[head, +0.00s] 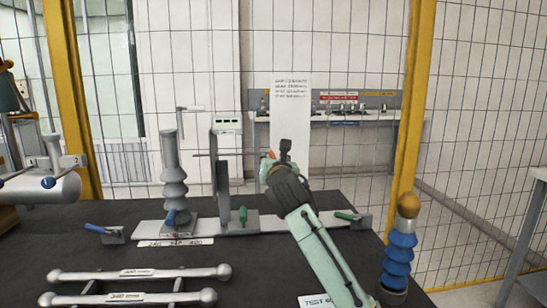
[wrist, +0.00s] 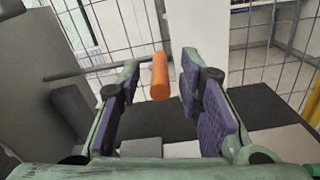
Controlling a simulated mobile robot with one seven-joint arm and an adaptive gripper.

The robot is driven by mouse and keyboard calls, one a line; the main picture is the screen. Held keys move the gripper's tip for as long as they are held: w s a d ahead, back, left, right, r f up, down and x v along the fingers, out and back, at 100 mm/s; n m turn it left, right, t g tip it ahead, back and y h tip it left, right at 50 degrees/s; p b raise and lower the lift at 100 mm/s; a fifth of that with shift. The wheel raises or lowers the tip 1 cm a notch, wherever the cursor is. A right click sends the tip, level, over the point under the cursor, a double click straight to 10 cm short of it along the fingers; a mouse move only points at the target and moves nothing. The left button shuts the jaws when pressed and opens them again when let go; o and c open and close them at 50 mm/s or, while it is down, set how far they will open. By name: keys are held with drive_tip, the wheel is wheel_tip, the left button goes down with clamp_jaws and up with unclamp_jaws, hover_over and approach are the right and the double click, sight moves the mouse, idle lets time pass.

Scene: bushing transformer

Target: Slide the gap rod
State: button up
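The gap rod (head: 232,154) is a thin grey horizontal rod running through the upright stand on the black table in the head view. Its orange grip (wrist: 160,76) shows in the wrist view at the right end of the grey shaft (wrist: 85,73). My gripper (wrist: 160,70) is open, with its purple-padded fingers on either side of the orange grip in the picture. A gap shows between the grip and each finger, and I cannot tell how far ahead it lies. In the head view my gripper (head: 274,162) is at the rod's right end and partly hides it.
A ribbed grey bushing (head: 173,180) stands left of the rod. A white rail base (head: 190,229) carries green- and blue-handled clamps. Silver bars (head: 140,274) lie in front. A blue ribbed bushing with an orange ball (head: 399,255) stands at right. A mesh fence is behind.

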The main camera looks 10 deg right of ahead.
drive_tip(key=shift+c, duration=0.3)
clamp_jaws()
idle(0.6)
